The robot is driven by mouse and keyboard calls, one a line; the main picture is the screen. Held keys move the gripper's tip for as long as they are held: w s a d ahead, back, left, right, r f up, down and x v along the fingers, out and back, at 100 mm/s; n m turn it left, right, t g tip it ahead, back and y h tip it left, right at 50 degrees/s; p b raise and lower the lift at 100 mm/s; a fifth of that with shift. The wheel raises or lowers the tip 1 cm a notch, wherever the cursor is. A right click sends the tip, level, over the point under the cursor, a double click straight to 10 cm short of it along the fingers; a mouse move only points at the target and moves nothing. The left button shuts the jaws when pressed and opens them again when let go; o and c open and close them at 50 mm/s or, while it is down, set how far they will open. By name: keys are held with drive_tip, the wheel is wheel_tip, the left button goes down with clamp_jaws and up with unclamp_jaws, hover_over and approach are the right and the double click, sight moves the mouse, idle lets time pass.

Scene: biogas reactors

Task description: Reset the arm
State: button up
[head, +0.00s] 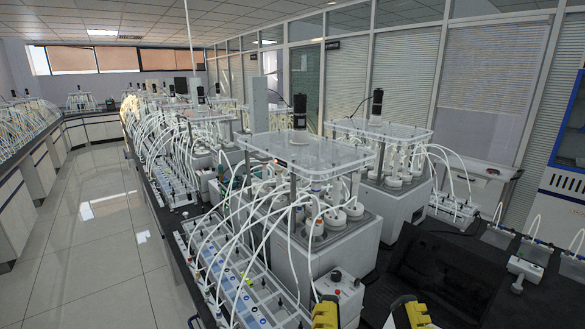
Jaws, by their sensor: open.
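Two yellow-and-black pieces stand apart at the bottom edge of the head view and look like the fingers of my gripper (367,309). They are open, with nothing visible between them; the rest of my gripper and arm is cut off by the frame. The nearest reactor unit (318,245) stands just beyond, a white box with a clear top plate (306,155), a black motor (299,111) and several white-capped bottles. I cannot tell the exact gap between my gripper and this unit.
A long tray of tube-fed cells (235,285) runs along the bench's left side. A second reactor unit (396,205) stands behind right. A dark bench area (440,270) lies to the right. The aisle floor (90,235) at left is clear.

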wheel_tip(320, 180, up, 24)
drive_tip(key=p, duration=2.5)
drive_tip(key=shift+w, duration=0.3)
drive_tip(key=shift+d+f, duration=0.1)
